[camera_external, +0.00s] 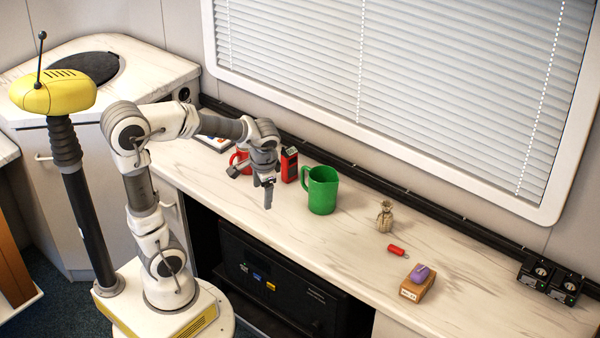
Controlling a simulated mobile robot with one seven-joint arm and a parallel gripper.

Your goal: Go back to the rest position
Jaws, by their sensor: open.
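My gripper (267,192) hangs from my white and grey arm, pointing down near the front edge of the counter. It is open, and nothing shows between its fingers. A green mug (322,191) stands upright on the counter to the right of the gripper, apart from it. A red and black box-like device (289,165) stands just behind the gripper. A red object (240,160) shows behind my wrist, partly hidden by it.
Right of the mug on the counter (470,278) are a small tan sack (385,216), a red cylinder (397,250) and a purple object (420,273) on a brown block (416,290). Black sockets (550,278) sit at the far right. A black appliance (270,280) is below the counter.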

